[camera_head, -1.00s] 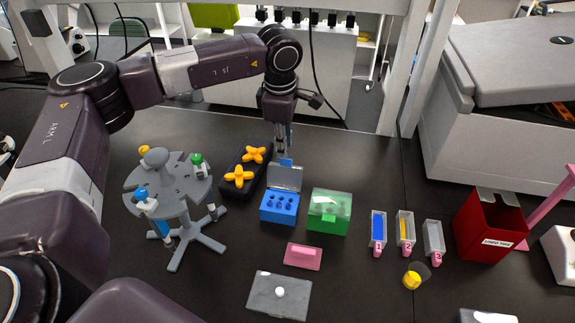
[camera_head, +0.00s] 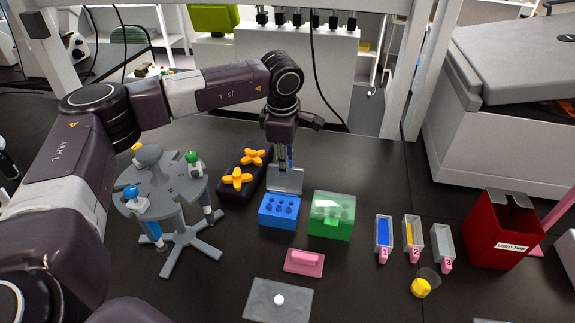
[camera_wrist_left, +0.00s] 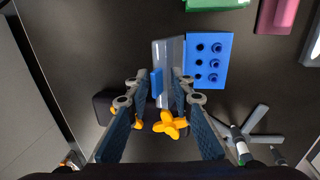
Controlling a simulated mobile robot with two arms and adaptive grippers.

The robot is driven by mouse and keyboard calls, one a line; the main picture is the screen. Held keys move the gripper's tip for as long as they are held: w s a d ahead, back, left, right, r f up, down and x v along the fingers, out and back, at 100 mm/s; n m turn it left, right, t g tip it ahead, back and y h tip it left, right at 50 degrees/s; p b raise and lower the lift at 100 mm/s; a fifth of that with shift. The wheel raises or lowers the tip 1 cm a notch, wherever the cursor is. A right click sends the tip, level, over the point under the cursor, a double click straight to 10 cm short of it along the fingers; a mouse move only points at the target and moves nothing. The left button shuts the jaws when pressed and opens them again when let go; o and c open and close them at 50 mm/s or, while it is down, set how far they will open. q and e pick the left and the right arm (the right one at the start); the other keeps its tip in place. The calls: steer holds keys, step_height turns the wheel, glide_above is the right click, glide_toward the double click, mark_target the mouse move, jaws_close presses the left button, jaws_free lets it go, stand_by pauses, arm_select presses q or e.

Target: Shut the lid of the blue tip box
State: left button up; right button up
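The blue tip box (camera_head: 279,211) stands on the dark table with its holed top showing. Its clear grey lid (camera_head: 287,180) is open, standing up along the far edge. In the left wrist view the box (camera_wrist_left: 221,45) is right of the lid (camera_wrist_left: 172,55), and a blue tab (camera_wrist_left: 156,83) shows on the lid. My left gripper (camera_head: 286,158) points down behind the lid. In the wrist view its fingers (camera_wrist_left: 160,88) are apart, one on each side of the tab and the lid's near part; contact cannot be told. My right gripper is not in view.
A green box (camera_head: 331,216) stands right of the blue box, a black block with yellow knobs (camera_head: 236,180) to its left, and a grey carousel stand (camera_head: 165,192) further left. A pink block (camera_head: 304,262) and a grey plate (camera_head: 262,302) lie nearer.

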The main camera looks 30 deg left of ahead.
arm_select(q)
steer(key=shift+s+d+f+b, duration=0.1)
steer(key=shift+s+d+b, duration=0.15)
steer(key=shift+s, duration=0.85)
steer(key=shift+s+d+b, duration=0.15)
steer(key=shift+s+d, duration=0.15)
steer(key=shift+s, duration=0.75)
steer(key=shift+s+d+f+b, duration=0.1)
steer(key=shift+s+d+b, duration=0.15)
steer(key=shift+s, duration=0.85)
steer(key=shift+r, duration=0.15)
steer(key=shift+s+d+r+p, duration=0.1)
steer(key=shift+s+r+p, duration=0.3)
steer(key=shift+r, duration=0.4)
steer(key=shift+s+d+r+p, duration=0.1)
steer(key=shift+s+r+p, duration=0.25)
steer(key=shift+r, duration=0.5)
steer(key=shift+s+d+r+p, duration=0.1)
steer(key=shift+s+r+p, duration=0.15)
steer(key=shift+r+p, duration=0.4)
steer(key=shift+r, duration=0.1)
